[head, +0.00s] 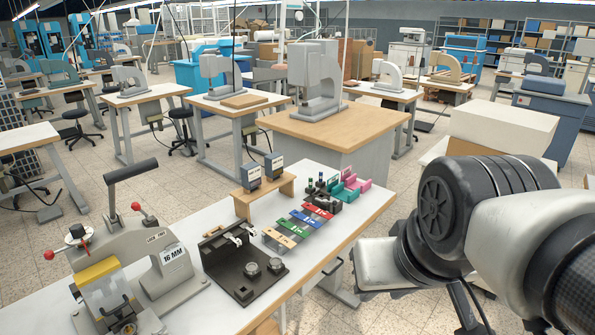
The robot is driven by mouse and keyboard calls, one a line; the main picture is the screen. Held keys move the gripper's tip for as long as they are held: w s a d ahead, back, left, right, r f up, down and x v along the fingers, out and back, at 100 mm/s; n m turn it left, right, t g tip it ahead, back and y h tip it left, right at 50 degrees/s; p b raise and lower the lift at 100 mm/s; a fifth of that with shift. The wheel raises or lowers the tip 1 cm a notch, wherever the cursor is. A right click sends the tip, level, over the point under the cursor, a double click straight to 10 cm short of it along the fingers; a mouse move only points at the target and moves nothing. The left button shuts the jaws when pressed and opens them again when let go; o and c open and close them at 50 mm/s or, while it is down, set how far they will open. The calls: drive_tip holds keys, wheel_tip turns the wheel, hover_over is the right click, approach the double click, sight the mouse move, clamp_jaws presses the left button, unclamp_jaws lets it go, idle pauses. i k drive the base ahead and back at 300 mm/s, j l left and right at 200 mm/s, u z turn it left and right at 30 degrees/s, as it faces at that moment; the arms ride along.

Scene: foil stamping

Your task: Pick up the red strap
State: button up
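The red strap (319,211) is a small flat strip with pale markings. It lies in a row of coloured strips on the white worktable (334,182), between a blue strip (306,219) and dark small items towards the back. My arm comes in from the right edge and bends down beside the table. A pale block (376,264) at its lower end, right of the table edge, seems to be part of my gripper. No fingertips show, so its opening is hidden. It is apart from the red strap, to the right and nearer the camera.
The foil stamping press (125,255) stands at the table's left. A black fixture (238,262) sits between it and the strips. A wooden stand (262,197) with two small boxes is behind. Pink and green holders (350,184) stand at the table's far right.

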sight(319, 211)
drive_tip(key=u, duration=1.7)
drive_tip(key=z, duration=1.7)
drive_tip(key=u, duration=0.5)
drive_tip(key=i+l+u, duration=0.35)
drive_tip(key=l+u, duration=0.15)
drive_tip(key=l, duration=0.15)
drive_tip(key=i+l+u, duration=0.1)
drive_tip(key=l+u, duration=0.2)
drive_tip(key=i+l, duration=0.1)
drive_tip(key=l, duration=0.35)
drive_tip(key=i+l+u, duration=0.1)
drive_tip(key=l, duration=0.35)
drive_tip(key=i+l, duration=0.15)
drive_tip(key=l, duration=0.3)
drive_tip(key=i+l, duration=0.1)
drive_tip(key=l, duration=0.35)
drive_tip(key=i+l+u, duration=0.1)
drive_tip(key=l, duration=0.35)
